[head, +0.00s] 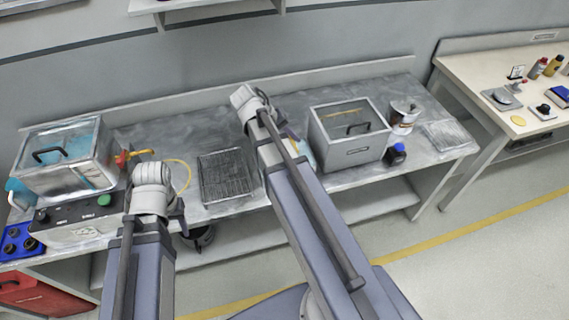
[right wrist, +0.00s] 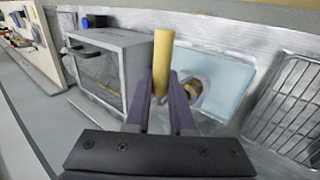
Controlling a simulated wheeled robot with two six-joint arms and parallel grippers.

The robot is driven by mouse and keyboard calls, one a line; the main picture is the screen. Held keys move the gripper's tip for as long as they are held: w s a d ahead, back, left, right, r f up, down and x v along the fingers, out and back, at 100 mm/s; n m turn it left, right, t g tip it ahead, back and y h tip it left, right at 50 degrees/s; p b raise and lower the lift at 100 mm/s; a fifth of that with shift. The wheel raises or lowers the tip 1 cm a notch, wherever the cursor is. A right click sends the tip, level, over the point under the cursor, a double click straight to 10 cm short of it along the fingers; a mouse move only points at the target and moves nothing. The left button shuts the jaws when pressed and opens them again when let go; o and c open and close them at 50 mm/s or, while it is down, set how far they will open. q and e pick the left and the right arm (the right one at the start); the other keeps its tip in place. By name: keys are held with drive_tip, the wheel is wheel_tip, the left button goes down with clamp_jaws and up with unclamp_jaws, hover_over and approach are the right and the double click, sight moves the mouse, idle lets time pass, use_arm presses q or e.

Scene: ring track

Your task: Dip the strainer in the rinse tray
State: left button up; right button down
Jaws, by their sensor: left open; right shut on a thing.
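My right gripper (right wrist: 162,85) is shut on an upright yellow handle (right wrist: 163,52), seen in the right wrist view. A round rimmed thing (right wrist: 204,86), probably the strainer, shows just behind the right finger. It is over or in a pale blue tray (right wrist: 230,72), probably the rinse tray; I cannot tell whether it touches the bottom. In the head view my right gripper (head: 284,126) is above the bench, and my arm hides most of the tray and the strainer. My left gripper (head: 180,216) is open and empty by the bench's front edge.
A wire rack (head: 226,176) lies left of the tray. A grey lidded box (head: 347,146) stands to its right, with a can (head: 403,118) and a dark blue jar (head: 396,154) beyond. A clear-sided lidded tank (head: 66,158) stands at the left.

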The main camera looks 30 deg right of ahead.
drive_tip(key=shift+r+p, duration=2)
drive_tip(key=shift+r, duration=0.1)
drive_tip(key=shift+f, duration=0.1)
